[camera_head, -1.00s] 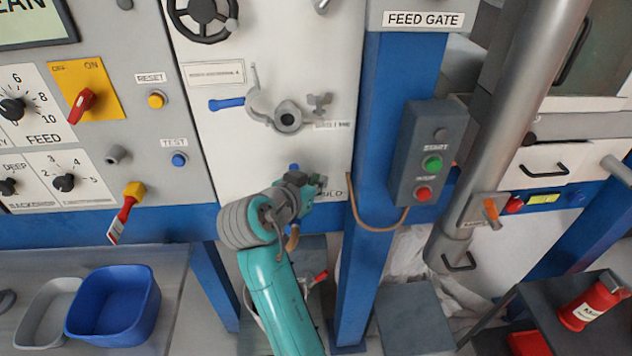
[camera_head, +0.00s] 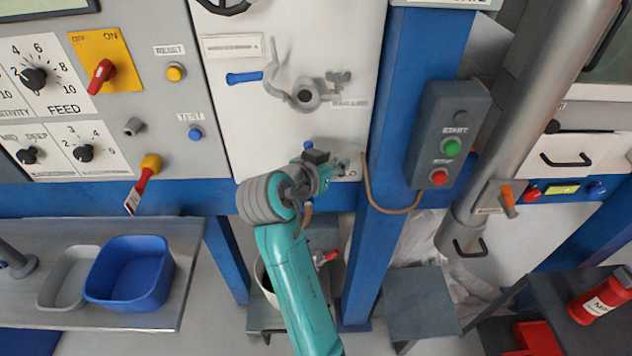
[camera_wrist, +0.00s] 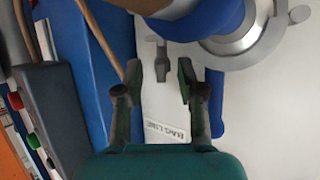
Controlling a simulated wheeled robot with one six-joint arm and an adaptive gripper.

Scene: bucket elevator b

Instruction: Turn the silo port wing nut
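In the wrist view, a small grey wing nut (camera_wrist: 157,48) sits on the white panel, left of a round grey port with blue parts (camera_wrist: 242,38). From its place beyond the BAG LINE label, this appears to be the silo port. My gripper (camera_wrist: 175,78) is open and empty. In the head view, my gripper (camera_head: 325,168) is at the panel's lower right and hides most of the silo port.
The upper port (camera_head: 306,94) has its own wing nut (camera_head: 338,80). A blue post (camera_head: 388,150), a START/STOP box (camera_head: 445,135) and a hanging brown cable (camera_head: 390,208) are close to the right.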

